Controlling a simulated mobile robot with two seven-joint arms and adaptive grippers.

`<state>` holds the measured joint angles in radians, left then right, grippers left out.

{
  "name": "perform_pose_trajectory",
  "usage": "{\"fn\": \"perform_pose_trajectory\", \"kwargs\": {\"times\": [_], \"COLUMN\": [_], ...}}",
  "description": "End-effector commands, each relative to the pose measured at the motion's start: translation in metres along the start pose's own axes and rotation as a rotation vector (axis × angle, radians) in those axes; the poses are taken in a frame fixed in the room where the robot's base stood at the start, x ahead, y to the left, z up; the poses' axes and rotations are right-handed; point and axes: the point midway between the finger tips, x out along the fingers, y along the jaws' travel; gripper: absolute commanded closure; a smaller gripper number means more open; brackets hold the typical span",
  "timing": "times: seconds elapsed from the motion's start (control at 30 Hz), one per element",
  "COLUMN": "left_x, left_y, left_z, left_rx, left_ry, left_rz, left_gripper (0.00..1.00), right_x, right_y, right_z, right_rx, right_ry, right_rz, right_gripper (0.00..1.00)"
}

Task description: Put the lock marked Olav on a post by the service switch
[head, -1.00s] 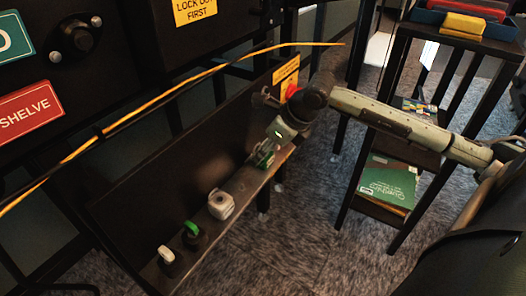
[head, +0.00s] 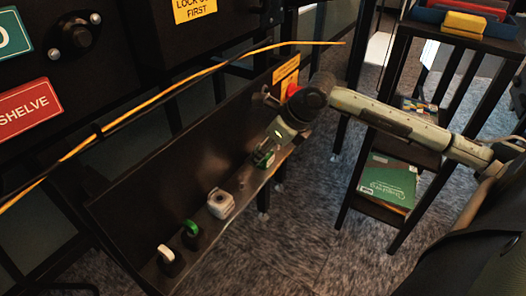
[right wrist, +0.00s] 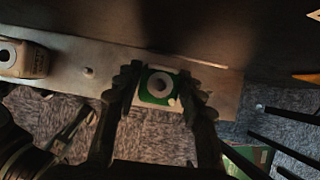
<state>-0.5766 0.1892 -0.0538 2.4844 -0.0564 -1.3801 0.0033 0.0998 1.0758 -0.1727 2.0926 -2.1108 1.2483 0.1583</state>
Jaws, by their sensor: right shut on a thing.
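My right gripper (head: 264,154) is at the far end of the long ledge, below the red service switch (head: 292,90). It is shut on a green and white block-like thing (head: 264,159). In the right wrist view the thing (right wrist: 157,84) sits between the two ribbed fingers (right wrist: 159,92), with a round grey disc at its middle, over the ledge. Whether it rests on the ledge is not clear. A lock with a white shackle (head: 166,252) and one with a green shackle (head: 190,229) stand nearer on the ledge. No name is readable. My left gripper is out of view.
A pale block with a round hole (head: 220,204) sits on the ledge (head: 151,273). A bare post (right wrist: 88,72) shows beside the held thing. A yellow cord (head: 190,80) runs above. A dark shelf rack (head: 398,40) stands right, with carpet between.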

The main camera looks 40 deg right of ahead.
Motion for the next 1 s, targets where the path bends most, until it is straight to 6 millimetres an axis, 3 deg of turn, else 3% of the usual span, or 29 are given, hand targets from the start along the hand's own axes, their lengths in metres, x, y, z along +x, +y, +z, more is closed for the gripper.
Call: {"fn": "perform_pose_trajectory", "kwargs": {"times": [0.43, 0.47, 0.63, 1.0], "left_x": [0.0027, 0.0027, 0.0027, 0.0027], "left_y": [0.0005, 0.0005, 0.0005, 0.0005], "left_z": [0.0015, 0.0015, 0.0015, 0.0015], "left_rx": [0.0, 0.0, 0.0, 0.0], "left_ry": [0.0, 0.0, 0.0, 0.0], "left_rz": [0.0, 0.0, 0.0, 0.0], "left_gripper": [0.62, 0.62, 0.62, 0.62], "right_x": [0.0022, 0.0022, 0.0023, -0.0011], "right_y": [0.0002, 0.0002, 0.0002, -0.0004], "right_z": [-0.0012, -0.0012, -0.0013, -0.0015], "right_rx": [0.0, 0.0, 0.0, 0.0], "right_ry": [0.0, 0.0, 0.0, 0.001], "right_rz": [0.0, 0.0, 0.0, -0.001], "right_gripper": [0.94, 0.6, 0.39, 0.37]}}
